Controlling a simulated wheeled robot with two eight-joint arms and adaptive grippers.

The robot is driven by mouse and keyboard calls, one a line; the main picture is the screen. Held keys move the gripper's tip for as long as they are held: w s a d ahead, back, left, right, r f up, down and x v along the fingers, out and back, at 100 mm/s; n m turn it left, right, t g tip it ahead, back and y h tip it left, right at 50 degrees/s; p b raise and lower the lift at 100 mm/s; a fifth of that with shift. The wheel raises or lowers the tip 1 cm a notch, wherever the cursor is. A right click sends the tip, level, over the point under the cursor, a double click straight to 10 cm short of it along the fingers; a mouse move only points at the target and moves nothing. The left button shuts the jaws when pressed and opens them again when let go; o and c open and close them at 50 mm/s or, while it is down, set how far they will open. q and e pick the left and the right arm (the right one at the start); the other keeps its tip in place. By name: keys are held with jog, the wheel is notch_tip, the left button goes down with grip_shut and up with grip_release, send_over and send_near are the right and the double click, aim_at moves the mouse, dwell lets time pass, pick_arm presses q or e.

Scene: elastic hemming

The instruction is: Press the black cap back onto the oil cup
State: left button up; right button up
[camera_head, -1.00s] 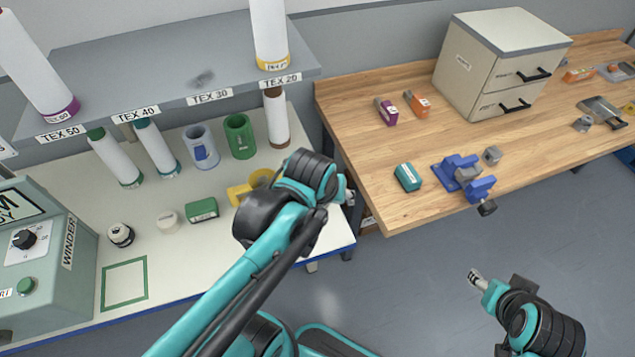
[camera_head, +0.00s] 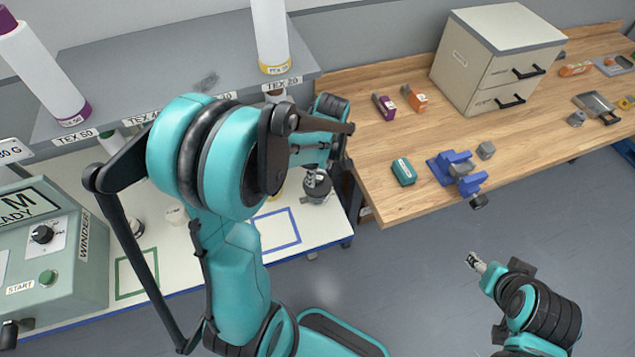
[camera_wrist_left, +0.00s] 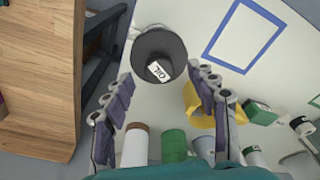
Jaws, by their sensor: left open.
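A dark round oil cup (camera_wrist_left: 172,45) with a white OIL label stands upright on the white bench in the left wrist view. In the head view the oil cup (camera_head: 318,194) is near the bench's right edge, partly covered by my left gripper (camera_head: 314,178). In the left wrist view my left gripper (camera_wrist_left: 163,82) is open, its fingers spread before the cup with nothing between them. I cannot make out a separate black cap or tell whether it sits on the cup. My right gripper (camera_head: 475,262) is over the floor at lower right, its fingers too small to read.
A blue square outline (camera_wrist_left: 241,34) is marked beside the cup. A yellow object (camera_wrist_left: 197,110), a green spool (camera_wrist_left: 174,146) and a white cone (camera_wrist_left: 136,147) stand close to my left fingers. A wooden bench (camera_head: 385,195) with a blue vise (camera_head: 450,170) is to the right.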

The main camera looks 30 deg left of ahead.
aim_at(317, 177)
pick_arm(q)
jog(key=f, duration=0.2)
jog(key=f+b, duration=0.1)
jog(key=f, duration=0.1)
jog(key=shift+w+a, duration=0.15)
jog(key=shift+a, duration=0.25)
jog(key=c, duration=1.1)
pick_arm(e)
jog(key=shift+f, duration=0.65)
pick_arm(q)
jog(key=shift+r, duration=0.1)
jog(key=shift+c, duration=0.2)
